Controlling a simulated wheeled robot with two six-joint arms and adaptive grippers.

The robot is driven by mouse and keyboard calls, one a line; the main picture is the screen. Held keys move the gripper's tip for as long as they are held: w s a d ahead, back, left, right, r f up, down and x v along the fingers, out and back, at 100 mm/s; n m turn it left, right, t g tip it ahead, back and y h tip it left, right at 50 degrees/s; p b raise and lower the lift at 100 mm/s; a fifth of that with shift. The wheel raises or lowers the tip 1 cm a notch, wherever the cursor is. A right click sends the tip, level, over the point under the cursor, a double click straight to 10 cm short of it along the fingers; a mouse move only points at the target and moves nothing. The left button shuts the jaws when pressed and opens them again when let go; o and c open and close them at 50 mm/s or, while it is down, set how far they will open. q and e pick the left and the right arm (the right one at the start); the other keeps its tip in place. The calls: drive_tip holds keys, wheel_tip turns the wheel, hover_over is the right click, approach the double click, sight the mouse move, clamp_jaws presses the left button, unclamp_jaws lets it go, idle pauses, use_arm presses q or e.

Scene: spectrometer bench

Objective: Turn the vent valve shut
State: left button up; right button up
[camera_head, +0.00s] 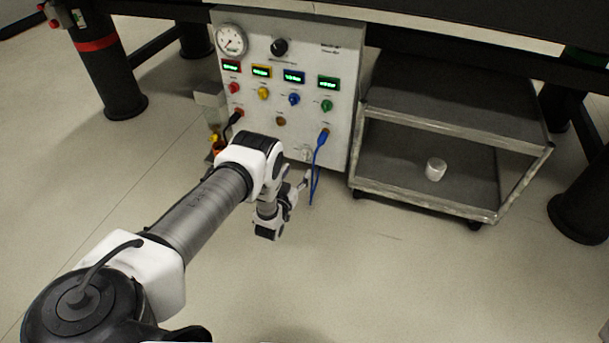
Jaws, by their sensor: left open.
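My left arm reaches in from the lower left to the lower front of the grey control panel (262,72). My left gripper (304,183) is small in view, open, just in front of the panel's lower edge and close to a hanging blue cable (317,170). No object shows between its fingers. I cannot tell for sure which part is the vent valve. A pale fitting (305,153) on the lower panel lies just above the gripper, partly hidden by my arm. A black round knob (279,47) sits near the panel's top. My right gripper is out of view.
The panel has a dial gauge (231,40), several green displays and coloured knobs, and a plugged black cable (231,124). A grey cart (425,200) with a white cup (435,169) stands to the right. Open floor (400,285) lies in front.

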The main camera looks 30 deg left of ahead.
sight(304, 156)
use_arm(q)
drive_tip(key=b+x, duration=0.4)
drive_tip(key=x, duration=0.3)
drive_tip(key=shift+w+a+r, duration=0.1)
drive_tip(key=shift+w+r, duration=0.05)
drive_tip(key=shift+w, duration=0.15)
drive_tip(key=c, duration=1.2)
